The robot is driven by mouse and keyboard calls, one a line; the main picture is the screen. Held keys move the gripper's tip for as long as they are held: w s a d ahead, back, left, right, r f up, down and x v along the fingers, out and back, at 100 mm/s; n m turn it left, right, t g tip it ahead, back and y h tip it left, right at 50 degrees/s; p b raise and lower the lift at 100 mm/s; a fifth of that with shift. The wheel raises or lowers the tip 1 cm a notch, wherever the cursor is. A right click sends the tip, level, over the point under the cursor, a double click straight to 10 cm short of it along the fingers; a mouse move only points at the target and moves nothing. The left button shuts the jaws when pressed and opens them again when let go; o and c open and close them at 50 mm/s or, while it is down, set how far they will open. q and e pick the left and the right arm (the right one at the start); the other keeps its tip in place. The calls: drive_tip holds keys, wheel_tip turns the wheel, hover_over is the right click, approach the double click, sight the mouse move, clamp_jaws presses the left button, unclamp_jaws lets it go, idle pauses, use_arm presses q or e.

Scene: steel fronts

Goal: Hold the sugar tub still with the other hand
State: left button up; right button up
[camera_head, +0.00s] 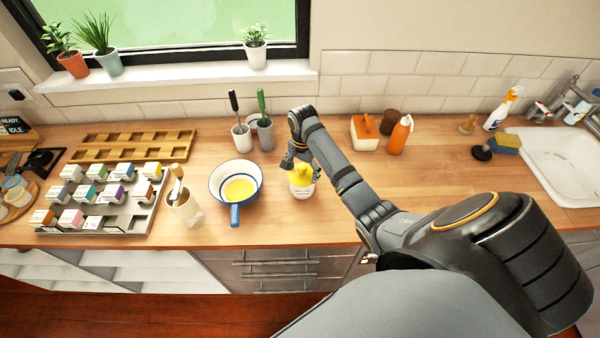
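A small tub with a yellow top and a pale label (301,190) stands upright on the wooden counter, right of the blue-rimmed pan; I take it as the sugar tub, though its label is too small to read. My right gripper (290,161) is just behind and above it, at its upper left. Its fingers are small and partly hidden, so I cannot tell whether they touch the tub or how far they are open. My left gripper is not in view.
The white pan (217,181) with yellow contents stands left of the tub, its blue handle toward the front edge. Utensil cups (242,137) stand behind. A tray of small boxes (98,222) is at the left. An orange bottle (399,136) and the sink (560,165) are at the right.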

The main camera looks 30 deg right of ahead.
drive_tip(key=o, duration=0.3)
drive_tip(key=shift+w+f, duration=0.15)
drive_tip(key=shift+r, duration=0.3)
wheel_tip(320, 180, up, 7)
drive_tip(key=shift+r, duration=0.1)
